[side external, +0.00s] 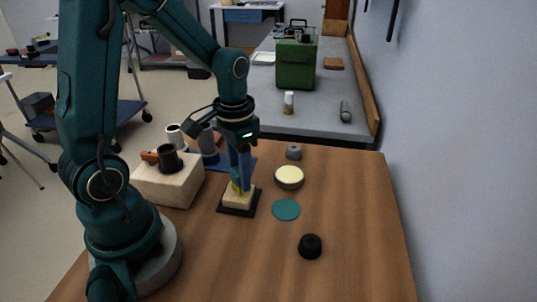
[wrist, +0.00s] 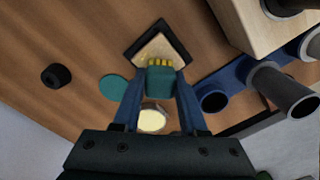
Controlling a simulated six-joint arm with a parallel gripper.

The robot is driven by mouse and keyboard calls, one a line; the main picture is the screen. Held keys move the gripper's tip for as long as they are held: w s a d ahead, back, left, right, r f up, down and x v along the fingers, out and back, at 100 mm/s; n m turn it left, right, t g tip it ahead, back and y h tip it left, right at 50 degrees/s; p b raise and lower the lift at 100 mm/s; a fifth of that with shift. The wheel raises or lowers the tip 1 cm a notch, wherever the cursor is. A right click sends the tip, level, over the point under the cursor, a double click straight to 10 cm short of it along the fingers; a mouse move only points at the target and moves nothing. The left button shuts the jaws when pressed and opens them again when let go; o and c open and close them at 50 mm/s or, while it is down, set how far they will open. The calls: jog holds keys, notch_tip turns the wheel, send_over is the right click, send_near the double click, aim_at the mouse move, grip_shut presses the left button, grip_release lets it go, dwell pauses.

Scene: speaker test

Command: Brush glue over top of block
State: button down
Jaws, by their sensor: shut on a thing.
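My gripper (side external: 240,177) has blue fingers pointing down, shut on a brush (wrist: 161,83) with a teal body and yellow bristles. The bristles are over the pale block (wrist: 158,47) in the wrist view. In the side view they are at the top of the block (side external: 239,198); I cannot tell whether they touch. The block sits on a black square base (side external: 227,210). A round dish with a cream-coloured fill (side external: 289,176), probably the glue, stands to the right; it also shows in the wrist view (wrist: 152,121).
A teal disc (side external: 286,210) and a black knob (side external: 310,246) lie to the right on the wooden table. A small grey part (side external: 293,152) is behind the dish. A wooden stand (side external: 166,184) with dark cylinders is at left. The front right of the table is clear.

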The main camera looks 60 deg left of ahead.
jog(key=shift+w+a, duration=0.9)
jog(key=shift+s+d+f, duration=0.2)
jog(key=shift+s+d, duration=1.85)
jog(key=shift+d, duration=0.05)
jog(key=shift+s, duration=0.55)
jog(key=shift+w+a, duration=0.6)
jog(key=shift+w, duration=0.05)
jog(key=shift+w+a, duration=1.75)
jog(key=shift+s+d, duration=2.25)
jog(key=shift+s+d+r, duration=0.1)
jog(key=shift+d+r, duration=0.05)
jog(key=shift+r, duration=0.8)
notch_tip(320, 180, up, 6)
